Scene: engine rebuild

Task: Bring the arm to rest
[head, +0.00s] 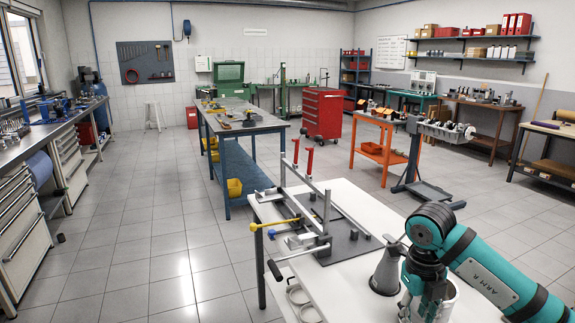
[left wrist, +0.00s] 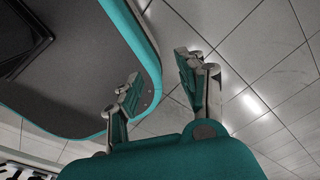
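My right arm, teal and marked ARM R, comes in from the lower right in the head view. It bends down over the white table (head: 345,292), with its gripper (head: 425,306) low at the front edge of the picture. The fingers there are partly hidden by the wrist and cut off by the frame, beside a silvery cylinder (head: 447,300). I cannot tell whether they hold it. My left gripper (left wrist: 160,78) shows only in the left wrist view. Its two fingers are spread apart with nothing between them, and tiled floor lies beyond.
A grey cone-shaped part (head: 386,272) stands on the white table beside my right wrist. A blue workbench (head: 240,122) and a grey engine stand (head: 428,188) are farther back.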

